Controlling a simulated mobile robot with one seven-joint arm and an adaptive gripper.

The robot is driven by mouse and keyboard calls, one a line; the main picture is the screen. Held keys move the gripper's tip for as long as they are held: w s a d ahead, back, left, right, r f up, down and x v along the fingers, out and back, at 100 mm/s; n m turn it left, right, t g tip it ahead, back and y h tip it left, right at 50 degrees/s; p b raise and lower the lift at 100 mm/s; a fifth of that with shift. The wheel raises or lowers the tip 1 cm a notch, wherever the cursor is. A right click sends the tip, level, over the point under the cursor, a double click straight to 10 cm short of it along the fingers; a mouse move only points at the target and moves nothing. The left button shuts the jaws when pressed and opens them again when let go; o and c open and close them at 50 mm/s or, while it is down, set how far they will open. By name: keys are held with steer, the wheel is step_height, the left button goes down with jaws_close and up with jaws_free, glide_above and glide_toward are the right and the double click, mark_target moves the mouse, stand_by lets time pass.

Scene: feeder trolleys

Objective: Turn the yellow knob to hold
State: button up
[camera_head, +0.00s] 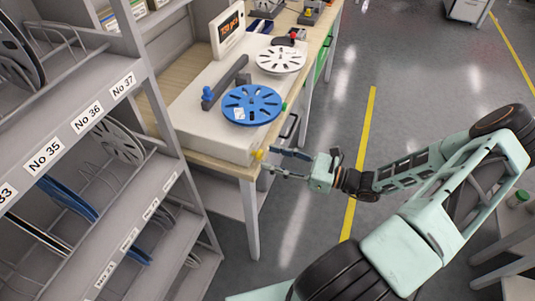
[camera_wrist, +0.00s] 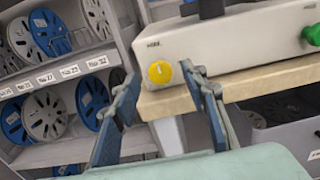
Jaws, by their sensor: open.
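The yellow knob (camera_head: 257,154) sits on the front face of a white machine (camera_head: 215,135) on the bench, near its lower corner. In the wrist view the yellow knob (camera_wrist: 159,72) is round, with a pale mark on its face. A small dark label stands to its upper left, too small to read surely. My gripper (camera_head: 272,161) is open and empty, its fingers pointing at the knob. In the wrist view my gripper (camera_wrist: 158,75) has a finger on each side of the knob in the picture; I cannot tell whether either touches it.
A green knob (camera_wrist: 312,35) is farther right on the same face. A blue reel (camera_head: 252,105) and a white reel (camera_head: 281,59) lie above. A shelf rack (camera_head: 75,150) with reels stands left. The wooden bench edge (camera_wrist: 270,75) runs just below the machine.

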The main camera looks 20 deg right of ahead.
mark_target(257, 154)
steer(key=shift+x, duration=1.15)
jaws_close()
